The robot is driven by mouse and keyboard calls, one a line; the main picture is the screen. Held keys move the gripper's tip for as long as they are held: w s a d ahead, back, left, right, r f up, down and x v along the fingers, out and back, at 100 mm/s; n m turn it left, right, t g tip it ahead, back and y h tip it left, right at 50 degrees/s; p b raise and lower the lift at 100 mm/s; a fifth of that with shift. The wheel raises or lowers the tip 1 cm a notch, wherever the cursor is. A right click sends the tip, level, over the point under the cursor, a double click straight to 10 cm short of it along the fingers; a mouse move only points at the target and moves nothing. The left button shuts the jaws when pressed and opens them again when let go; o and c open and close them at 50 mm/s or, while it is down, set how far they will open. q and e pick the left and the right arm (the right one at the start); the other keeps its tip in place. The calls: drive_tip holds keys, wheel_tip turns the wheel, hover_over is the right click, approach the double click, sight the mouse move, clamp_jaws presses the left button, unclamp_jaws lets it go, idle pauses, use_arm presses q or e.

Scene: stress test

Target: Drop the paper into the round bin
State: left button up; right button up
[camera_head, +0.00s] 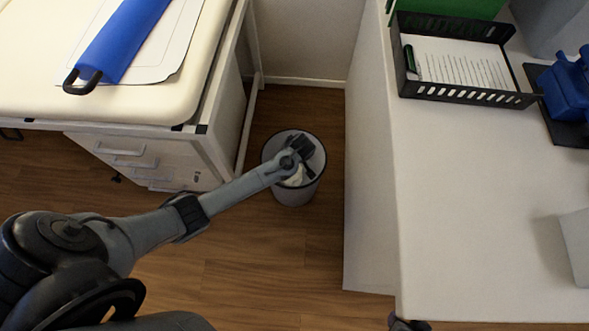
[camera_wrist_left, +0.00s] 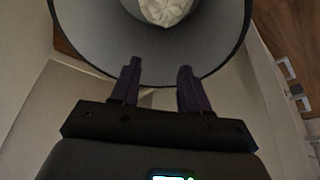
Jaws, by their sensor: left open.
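The round bin (camera_head: 293,197), grey with a dark rim, stands on the floor between the two pieces of furniture. My left gripper (camera_head: 308,162) reaches over its opening from the left. In the left wrist view, the two dark fingers of my left gripper (camera_wrist_left: 160,86) are apart with nothing between them. A white crumpled paper (camera_wrist_left: 166,9) lies inside the bin (camera_wrist_left: 82,38), beyond the fingertips and apart from them. In the head view, the paper (camera_head: 296,179) shows partly below the gripper. My right gripper is not in view.
A padded cream table (camera_head: 40,55) with a blue clipboard-like item and drawers (camera_head: 140,158) stands left of the bin. A white desk (camera_head: 470,220) with a black paper tray (camera_head: 466,94) stands to the right. Wooden floor (camera_head: 270,255) is clear in front of the bin.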

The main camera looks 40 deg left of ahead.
use_arm(q)
drive_tip(key=shift+p+v, duration=1.3)
drive_tip(key=shift+v, duration=1.5)
drive_tip(key=shift+s, duration=0.1)
